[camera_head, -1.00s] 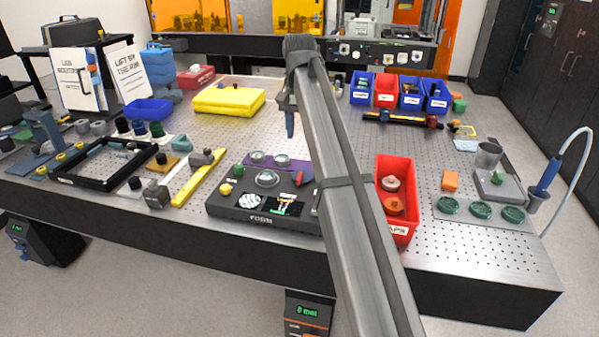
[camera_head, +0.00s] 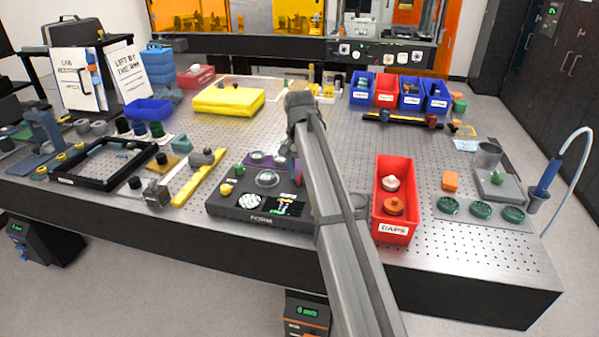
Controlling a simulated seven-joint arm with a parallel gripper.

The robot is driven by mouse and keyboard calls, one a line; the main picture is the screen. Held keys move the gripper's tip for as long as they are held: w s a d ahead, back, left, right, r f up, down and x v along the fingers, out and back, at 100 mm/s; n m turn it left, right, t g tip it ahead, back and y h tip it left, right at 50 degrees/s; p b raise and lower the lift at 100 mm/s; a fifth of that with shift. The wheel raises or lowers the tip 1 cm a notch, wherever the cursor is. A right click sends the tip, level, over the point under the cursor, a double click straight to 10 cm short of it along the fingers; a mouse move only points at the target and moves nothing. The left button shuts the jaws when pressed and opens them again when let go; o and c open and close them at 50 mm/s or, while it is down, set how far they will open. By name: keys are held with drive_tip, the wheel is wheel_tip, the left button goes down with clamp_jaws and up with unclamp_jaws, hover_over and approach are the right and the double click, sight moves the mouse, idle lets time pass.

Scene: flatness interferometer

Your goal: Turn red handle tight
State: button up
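A black instrument box (camera_head: 225,206) stands near the front edge of the table, with a round lens, a fringe picture and a small lit screen on top. A red part (camera_head: 298,172) at its back right corner looks like the red handle. It is almost wholly hidden behind my arm. My gripper (camera_head: 284,152) points down over the back right of the box, close to the red part. The arm covers most of it. I cannot tell whether it touches the handle, or whether its fingers are open or shut.
A red bin (camera_head: 409,165) with caps stands just right of my arm. A purple plate (camera_head: 254,161) lies behind the box. A yellow bar (camera_head: 203,182) and a black frame (camera_head: 68,181) lie to the left. A black rail (camera_head: 385,120) lies farther back. The table's middle is mostly clear.

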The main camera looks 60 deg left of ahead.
drive_tip(key=shift+f, duration=0.2)
drive_tip(key=shift+c, duration=0.4)
clamp_jaws()
